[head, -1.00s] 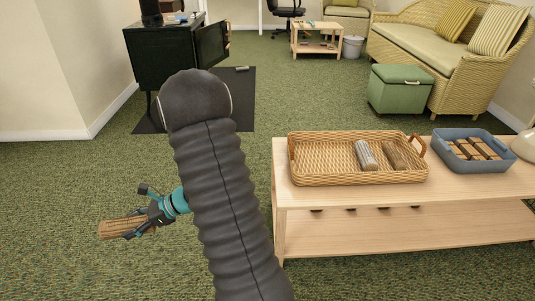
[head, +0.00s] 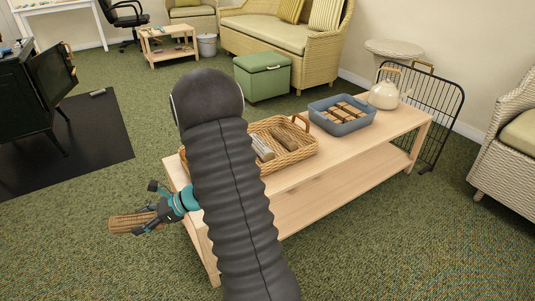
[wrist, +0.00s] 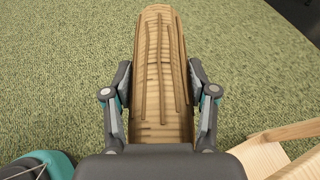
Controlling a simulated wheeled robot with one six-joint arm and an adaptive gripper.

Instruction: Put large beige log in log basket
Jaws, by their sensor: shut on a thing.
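My gripper (head: 152,219) is shut on the large beige log (head: 126,223), left of my arm in the head view. In the wrist view the log (wrist: 161,55) lies lengthwise between the two fingers (wrist: 160,100), its far end sticking out ahead over green carpet. The wicker log basket (head: 301,150) stands on the light wood table (head: 345,152), to the right of my gripper and partly hidden behind my arm. A grey log (head: 262,147) and a brown log (head: 286,140) lie in the basket.
On the table, a blue bin (head: 357,123) of small wood pieces and a cream kettle (head: 384,95) stand right of the basket. A black wire rack (head: 440,115) stands behind the table's right end. A black stove (head: 25,105) is at left. Carpet is clear at front left.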

